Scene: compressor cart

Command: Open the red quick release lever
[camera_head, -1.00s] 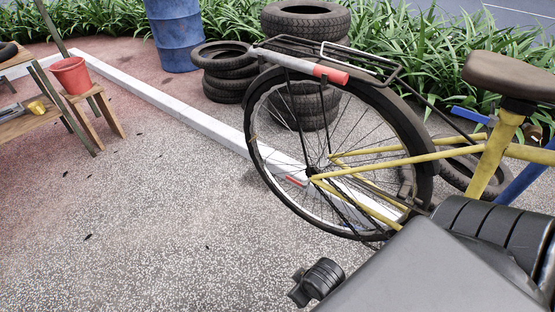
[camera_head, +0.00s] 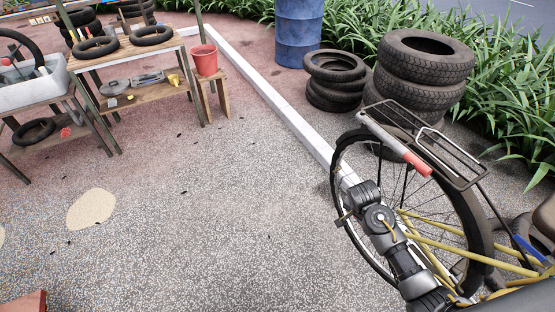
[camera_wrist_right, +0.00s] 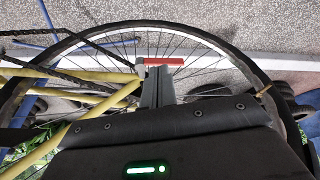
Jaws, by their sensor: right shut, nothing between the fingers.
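The red quick release lever (camera_wrist_right: 166,61) shows in the right wrist view, at the hub of the bicycle's rear wheel, lying roughly level across the spokes. My right gripper (camera_wrist_right: 156,74) is shut and empty. Its fingertips overlap the lever's left end in that view; I cannot tell whether they touch it. In the head view my right arm (camera_head: 385,228) reaches up in front of the rear wheel (camera_head: 472,212) and hides the hub and lever. The yellow frame (camera_head: 470,247) runs off to the right. My left gripper is out of view.
A rack (camera_head: 437,150) with a red-ended tube (camera_head: 417,163) sits above the wheel. Stacked tyres (camera_head: 424,72) and a blue barrel (camera_head: 298,35) stand behind. A red bucket (camera_head: 204,61) and wooden bench (camera_head: 180,88) are at the left. Open ground (camera_head: 220,220) lies left of the bicycle.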

